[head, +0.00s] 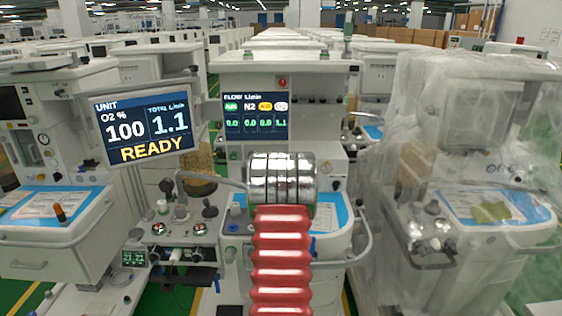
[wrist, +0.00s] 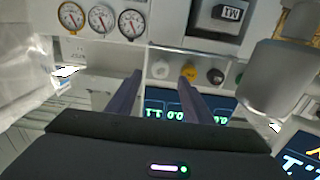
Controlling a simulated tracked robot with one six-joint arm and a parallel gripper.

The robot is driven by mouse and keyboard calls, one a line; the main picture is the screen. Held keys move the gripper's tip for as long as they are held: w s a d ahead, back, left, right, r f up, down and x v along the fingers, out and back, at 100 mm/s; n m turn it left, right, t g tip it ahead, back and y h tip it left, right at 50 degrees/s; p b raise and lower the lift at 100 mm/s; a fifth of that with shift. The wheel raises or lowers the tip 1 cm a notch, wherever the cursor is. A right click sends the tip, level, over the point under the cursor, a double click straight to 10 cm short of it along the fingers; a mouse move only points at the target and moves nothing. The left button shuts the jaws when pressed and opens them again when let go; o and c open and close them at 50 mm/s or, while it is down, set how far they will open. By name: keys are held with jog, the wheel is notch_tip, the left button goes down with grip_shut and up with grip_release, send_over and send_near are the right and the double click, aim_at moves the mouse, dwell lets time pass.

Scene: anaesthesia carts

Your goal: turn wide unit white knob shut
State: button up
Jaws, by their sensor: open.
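The white knob (wrist: 160,69) is at the left end of a row of knobs in the wrist view, which shows the panel upside down. My gripper (wrist: 161,77) is open and empty, its two dark fingers pointing at the row. The white knob appears between the fingertips; I cannot tell whether they reach around it or touch it. The right fingertip is close to the yellow knob (wrist: 188,71). In the head view my arm covers the knob area and my gripper is hidden. The flow screen (head: 256,115) reads 1.1 in the white column and 0.0 in the others.
A black knob (wrist: 215,76) sits right of the yellow one. Round gauges (wrist: 102,19) and a grey cylinder (wrist: 270,78) flank the row. The tilted unit screen (head: 146,127) reads READY, 100 and 1.1. A plastic-wrapped cart (head: 455,150) stands at right.

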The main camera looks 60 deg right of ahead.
jog(key=x, duration=0.6)
jog(key=shift+c, duration=0.4)
jog(key=c, duration=0.9)
jog(key=shift+a, duration=0.2)
jog(key=shift+c, duration=0.5)
jog(key=shift+d, duration=0.25)
jog(key=shift+m, duration=0.3)
